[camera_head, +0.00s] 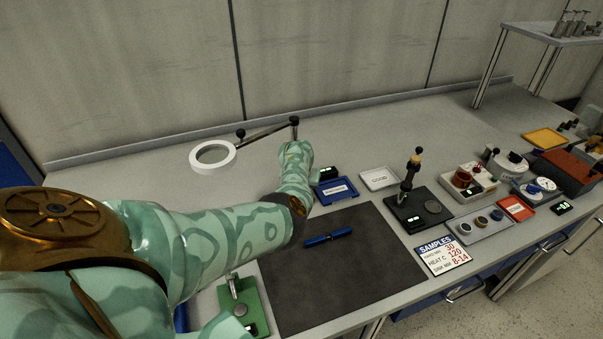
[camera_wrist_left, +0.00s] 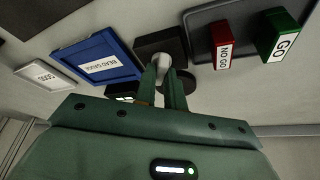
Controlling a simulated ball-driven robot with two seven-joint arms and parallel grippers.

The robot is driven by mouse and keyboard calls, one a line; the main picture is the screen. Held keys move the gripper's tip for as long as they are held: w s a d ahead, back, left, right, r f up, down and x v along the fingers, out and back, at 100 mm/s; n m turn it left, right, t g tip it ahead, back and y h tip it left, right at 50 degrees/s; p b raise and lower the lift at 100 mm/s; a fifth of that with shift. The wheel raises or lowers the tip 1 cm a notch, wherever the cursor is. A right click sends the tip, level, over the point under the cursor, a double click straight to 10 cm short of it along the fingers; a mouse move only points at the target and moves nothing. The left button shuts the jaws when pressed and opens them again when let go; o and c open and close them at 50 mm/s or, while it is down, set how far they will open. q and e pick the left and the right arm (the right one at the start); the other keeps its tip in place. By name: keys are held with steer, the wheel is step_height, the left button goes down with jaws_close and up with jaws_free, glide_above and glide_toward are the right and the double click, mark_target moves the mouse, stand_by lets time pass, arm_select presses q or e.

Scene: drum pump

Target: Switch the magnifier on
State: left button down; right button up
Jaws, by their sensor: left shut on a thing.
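The magnifier (camera_head: 226,144) stands at the back left of the bench in the head view. It has a white ring around its lens and a thin dark jointed arm reaching right to a post. I cannot see whether the ring is lit. My left gripper (camera_wrist_left: 163,88) is shut on a pale rounded knob (camera_wrist_left: 162,61) at a black square base (camera_wrist_left: 160,40) in the left wrist view. My own forearm hides this gripper and knob in the head view. The knob's link to the magnifier does not show. My right gripper is not in view.
A blue labelled tray (camera_wrist_left: 92,68) lies beside the black base. Red NO GO (camera_wrist_left: 222,45) and green GO (camera_wrist_left: 279,38) blocks stand on the other side. A dark mat (camera_head: 340,282) holds a blue pen-like object (camera_head: 328,238). Several instruments fill the right side.

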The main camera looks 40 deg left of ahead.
arm_select(q)
steer(key=shift+a+m+h+p, duration=0.1)
steer(key=shift+m+h+p, duration=0.3)
steer(key=shift+m+p, duration=0.55)
steer(key=shift+m, duration=0.35)
steer(key=c, duration=1.5)
jaws_free()
steer(key=p+v, duration=0.3)
steer(key=v, duration=0.2)
steer(key=p+v, duration=0.3)
steer(key=v, duration=0.3)
steer(key=p+v, duration=0.3)
steer(key=v, duration=0.2)
steer(key=shift+s, duration=0.45)
